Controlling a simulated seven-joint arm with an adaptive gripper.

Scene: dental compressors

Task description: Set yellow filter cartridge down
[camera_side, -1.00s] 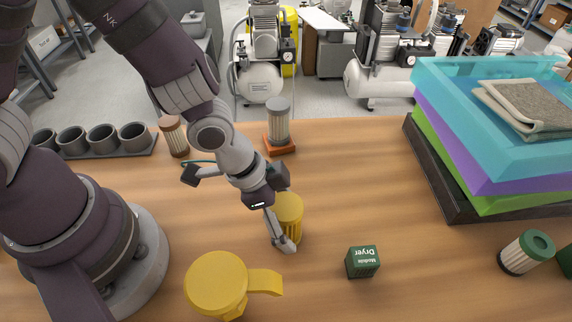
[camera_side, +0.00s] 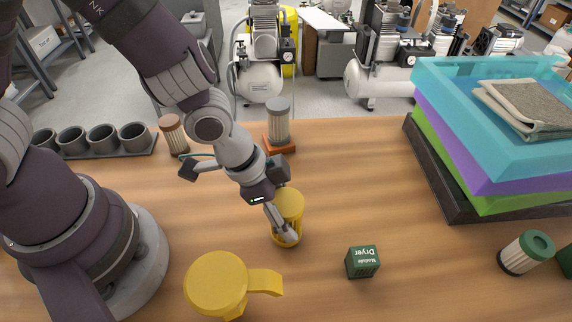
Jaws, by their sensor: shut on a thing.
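The yellow filter cartridge (camera_side: 291,203) stands upright near the middle of the wooden table. My gripper (camera_side: 284,228) reaches down to it from the upper left. It is shut on the cartridge, with one finger against the near side. The other finger is mostly hidden behind the cartridge and the gripper body. The cartridge's base looks at or very near the table top; I cannot tell whether it touches.
A yellow round-topped piece with a side arm (camera_side: 217,282) is in front. A green dryer module (camera_side: 362,262) is to the right. A green-capped filter (camera_side: 525,252), stacked trays (camera_side: 455,140), a grey-capped filter (camera_side: 278,120), a brown-capped filter (camera_side: 173,134) and a cup rack (camera_side: 100,140) stand around.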

